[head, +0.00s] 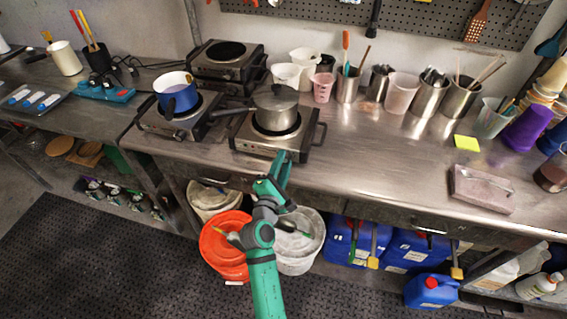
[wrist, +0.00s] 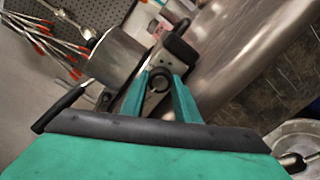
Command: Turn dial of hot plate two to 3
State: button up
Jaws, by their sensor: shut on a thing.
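A hot plate (head: 249,143) with a steel lidded pot (head: 275,108) on it stands near the bench's front edge. My green gripper (head: 282,160) is at its front face. In the wrist view, a round dark dial (wrist: 158,80) sits between the two fingertips of my gripper (wrist: 160,82), which is shut on it. The dial's numbers and pointer cannot be read. A second hot plate (head: 150,123) with a blue pot (head: 178,97) stands to the left, and a third hot plate (head: 222,73) with a bare burner stands behind. No plate number is legible.
The pot's dark handle (head: 230,112) reaches left toward the blue pot. White beakers (head: 286,75) and several tool-filled containers line the back. An orange bucket (head: 222,240) and a white bucket (head: 298,262) stand below.

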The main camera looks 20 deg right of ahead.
jog(key=m, duration=1.1)
jog(key=shift+m, duration=0.3)
jog(key=m, duration=0.4)
jog(key=shift+f, duration=0.1)
jog(key=shift+m, duration=2.3)
jog(key=o, duration=0.8)
jog(key=shift+c, duration=0.2)
jog(key=shift+s+a, duration=0.1)
